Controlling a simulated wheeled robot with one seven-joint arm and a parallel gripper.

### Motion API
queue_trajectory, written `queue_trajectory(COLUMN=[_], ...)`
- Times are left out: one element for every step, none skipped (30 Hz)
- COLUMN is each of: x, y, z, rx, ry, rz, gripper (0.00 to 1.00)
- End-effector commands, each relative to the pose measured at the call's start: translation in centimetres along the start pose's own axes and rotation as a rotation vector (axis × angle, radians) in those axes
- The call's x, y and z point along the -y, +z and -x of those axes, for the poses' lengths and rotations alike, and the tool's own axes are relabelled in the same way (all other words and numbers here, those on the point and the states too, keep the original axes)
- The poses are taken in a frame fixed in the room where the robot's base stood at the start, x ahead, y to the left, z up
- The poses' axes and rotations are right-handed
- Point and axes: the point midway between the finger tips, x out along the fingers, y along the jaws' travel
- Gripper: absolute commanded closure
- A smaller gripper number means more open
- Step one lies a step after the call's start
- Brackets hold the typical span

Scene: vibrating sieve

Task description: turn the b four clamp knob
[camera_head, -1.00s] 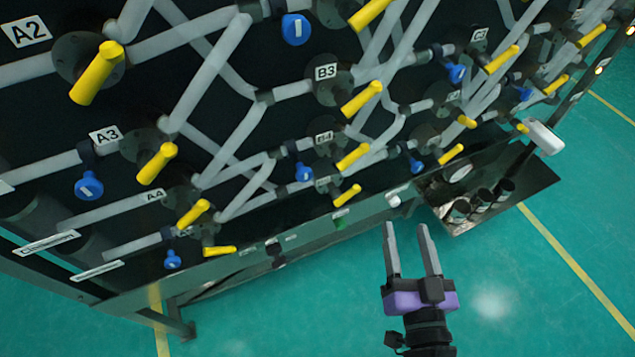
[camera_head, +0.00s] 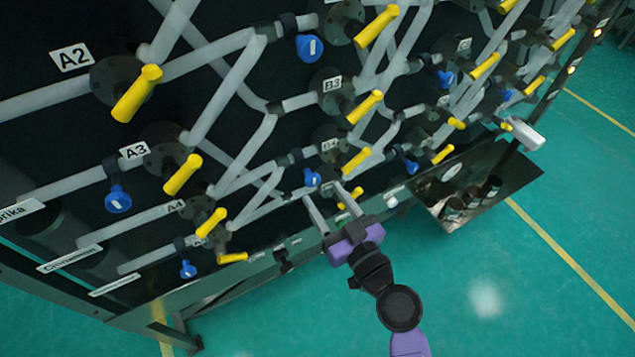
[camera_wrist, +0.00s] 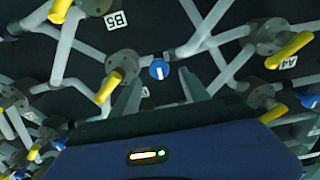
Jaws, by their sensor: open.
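The blue clamp knob (camera_head: 312,177) with a white mark sits on the pipe beside the B4 label (camera_head: 329,145), below and left of a yellow handle (camera_head: 356,160). My gripper (camera_head: 323,190) is open and empty, its fingers pointing up at the panel just below this knob. In the wrist view a blue knob (camera_wrist: 159,69) shows between and beyond the open fingertips (camera_wrist: 158,82), its white mark close to upright. I see no contact, though the exact gap is hard to judge.
Yellow handles crowd close by, one (camera_head: 350,198) right beside my right finger. Grey pipes cross the panel around the knob. A metal tray (camera_head: 425,201) with dark cups juts out at right. The green floor in front is clear.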

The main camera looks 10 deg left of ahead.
Motion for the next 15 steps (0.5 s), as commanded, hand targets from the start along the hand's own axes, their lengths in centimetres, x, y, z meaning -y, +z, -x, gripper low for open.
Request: queue_trajectory(x=[0.0, 0.0, 0.1, 0.1, 0.1, 0.0, 0.0, 0.0, 0.0, 0.1, 0.1, 0.1, 0.0, 0.0, 0.0], y=[-0.3, -0.3, -0.2, -0.2, -0.1, -0.2, -0.2, -0.1, -0.1, -0.1, 0.0, 0.0, 0.0, 0.0, 0.0], z=[-0.9, -1.4, -1.9, -2.2, -2.5, -2.9, -3.2, -3.4, -3.6, -3.7, -3.8, -3.9, -3.9, -3.9, -3.9], rx=[0.0, 0.0, 0.0, 0.0, 0.0, 0.0, -0.001, 0.0, 0.0, 0.001, 0.001, 0.001, 0.001, 0.001, 0.001], ry=[-0.002, -0.002, -0.002, -0.002, -0.001, -0.001, -0.001, -0.001, -0.001, -0.001, 0.0, 0.0, 0.0, 0.0, 0.0], rz=[0.0, -0.001, 0.0, 0.001, 0.0, -0.001, -0.001, -0.002, -0.001, -0.001, -0.001, -0.001, -0.001, -0.001, -0.001], gripper=[0.46, 0.46, 0.46, 0.46, 0.46, 0.46, 0.46, 0.46, 0.46, 0.46, 0.46, 0.46, 0.46, 0.46, 0.46])
